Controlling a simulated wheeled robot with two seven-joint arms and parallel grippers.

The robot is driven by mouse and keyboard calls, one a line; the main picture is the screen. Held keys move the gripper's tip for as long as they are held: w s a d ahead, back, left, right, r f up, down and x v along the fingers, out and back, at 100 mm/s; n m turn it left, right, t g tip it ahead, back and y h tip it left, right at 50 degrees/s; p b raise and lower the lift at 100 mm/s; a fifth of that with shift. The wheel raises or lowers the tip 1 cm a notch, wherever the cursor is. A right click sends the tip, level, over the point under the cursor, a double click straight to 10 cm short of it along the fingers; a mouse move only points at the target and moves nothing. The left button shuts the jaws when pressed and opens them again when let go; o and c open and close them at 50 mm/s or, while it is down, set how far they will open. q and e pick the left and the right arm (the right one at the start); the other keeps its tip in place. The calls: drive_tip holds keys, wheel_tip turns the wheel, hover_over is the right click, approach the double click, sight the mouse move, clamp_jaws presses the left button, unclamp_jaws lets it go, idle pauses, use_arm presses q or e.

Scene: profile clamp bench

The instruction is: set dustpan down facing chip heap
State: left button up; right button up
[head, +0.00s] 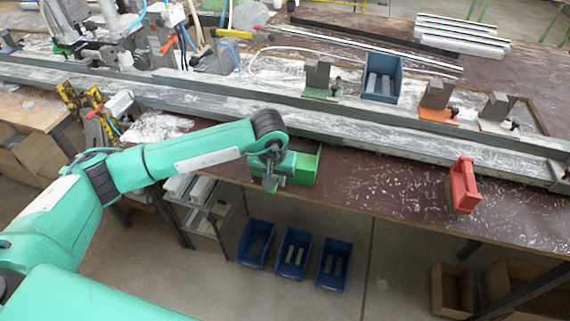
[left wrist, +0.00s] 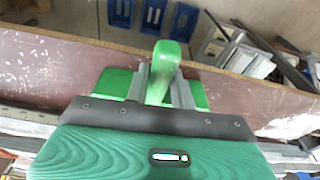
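The bright green dustpan (head: 306,164) is at the front edge of the brown bench, its pan turned toward the rail. My left gripper (head: 272,178) is at its near left side. In the left wrist view, the grey fingers of my left gripper (left wrist: 162,91) stand on both sides of the dustpan's green handle (left wrist: 166,62), closed on it. I cannot tell whether the pan touches the bench. A pale heap of chips (head: 158,127) lies on the bench at left, beyond my forearm. My right gripper is not in view.
A long metal rail (head: 390,125) runs behind the dustpan. A red handled object (head: 463,186) stands at right among scattered pale chips. A blue bin (head: 382,78) and clamp blocks (head: 318,80) stand behind. The bench front between dustpan and red object is free. Blue bins (head: 294,253) sit below.

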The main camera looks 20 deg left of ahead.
use_arm(q)
clamp_jaws()
wheel_tip(320, 180, up, 12)
drive_tip(key=p, duration=0.3)
drive_tip(key=shift+p, duration=0.4)
drive_tip(key=shift+a, duration=0.1)
